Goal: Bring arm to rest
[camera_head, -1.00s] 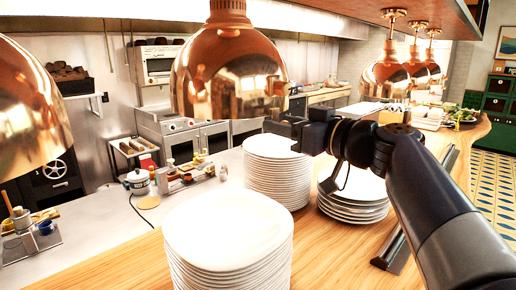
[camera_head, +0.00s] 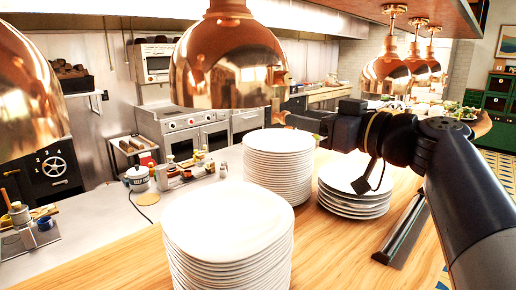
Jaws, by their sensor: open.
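My arm comes in from the right edge, its links dark grey and black. My gripper (camera_head: 298,118) points left, above and behind the middle plate stack. Its jaws are open, and I see nothing held between them. The fingertips are small in view and lie close to the lower rim of the large copper lamp (camera_head: 228,68); I cannot tell whether they touch it.
White plate stacks stand on the wooden counter: a front one (camera_head: 228,225), a middle one (camera_head: 279,150) and a lower right one (camera_head: 354,180). More copper lamps (camera_head: 386,76) hang at the right. A dark metal rail (camera_head: 402,230) lies on the counter. Bare wood shows between (camera_head: 325,250).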

